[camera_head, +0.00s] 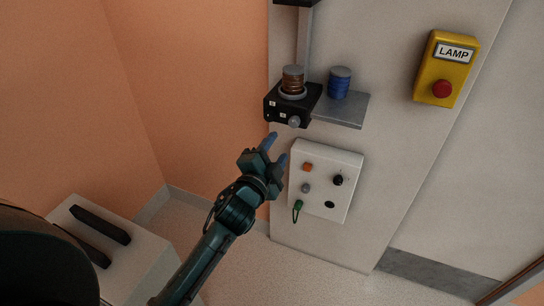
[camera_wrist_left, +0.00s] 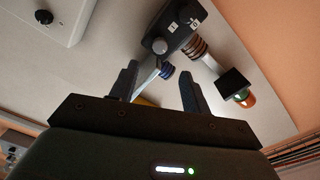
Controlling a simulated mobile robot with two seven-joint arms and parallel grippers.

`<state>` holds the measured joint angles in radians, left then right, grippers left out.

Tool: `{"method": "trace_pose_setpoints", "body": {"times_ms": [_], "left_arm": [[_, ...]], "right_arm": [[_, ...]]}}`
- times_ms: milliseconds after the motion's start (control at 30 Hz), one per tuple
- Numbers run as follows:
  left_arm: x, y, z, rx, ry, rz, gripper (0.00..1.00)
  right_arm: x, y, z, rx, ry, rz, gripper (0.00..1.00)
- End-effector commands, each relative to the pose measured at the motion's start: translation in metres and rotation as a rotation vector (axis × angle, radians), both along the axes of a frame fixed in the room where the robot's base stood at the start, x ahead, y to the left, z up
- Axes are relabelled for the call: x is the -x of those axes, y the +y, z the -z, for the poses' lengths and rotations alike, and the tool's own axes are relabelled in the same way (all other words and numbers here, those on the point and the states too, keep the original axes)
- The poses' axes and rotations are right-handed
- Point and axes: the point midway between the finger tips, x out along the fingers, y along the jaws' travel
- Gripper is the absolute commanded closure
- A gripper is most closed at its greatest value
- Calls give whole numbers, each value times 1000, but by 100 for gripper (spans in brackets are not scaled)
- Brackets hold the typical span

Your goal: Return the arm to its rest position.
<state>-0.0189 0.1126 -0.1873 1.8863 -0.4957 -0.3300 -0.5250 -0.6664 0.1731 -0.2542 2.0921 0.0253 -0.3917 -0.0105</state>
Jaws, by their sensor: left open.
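My left arm reaches up from the bottom of the head view, and its gripper (camera_head: 277,149) is open and empty. It is in front of the wall panel, just left of the white control box (camera_head: 325,180) and below the black switch box (camera_head: 283,107). In the left wrist view the two fingers (camera_wrist_left: 160,78) stand apart with nothing held between them. The black switch box (camera_wrist_left: 178,22) with its grey knob shows beyond the fingertips. My right gripper is in neither view.
A grey shelf (camera_head: 345,110) holds a blue coil (camera_head: 340,83); a copper coil (camera_head: 293,80) sits on the switch box. A yellow lamp box (camera_head: 445,68) with a red button hangs upper right. The orange wall (camera_head: 185,90) left of the arm is bare.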

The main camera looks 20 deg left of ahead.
Motion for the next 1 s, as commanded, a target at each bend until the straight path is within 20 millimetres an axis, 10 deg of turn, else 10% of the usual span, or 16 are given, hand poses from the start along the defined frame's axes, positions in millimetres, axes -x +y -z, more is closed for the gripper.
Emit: {"method": "trace_pose_setpoints", "body": {"times_ms": [733, 1000], "left_arm": [[23, 0, 5, 17, 15, 3, 53], [115, -21, 100, 473, 348, 20, 53]], "right_arm": [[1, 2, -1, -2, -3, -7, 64], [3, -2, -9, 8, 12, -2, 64]]}}
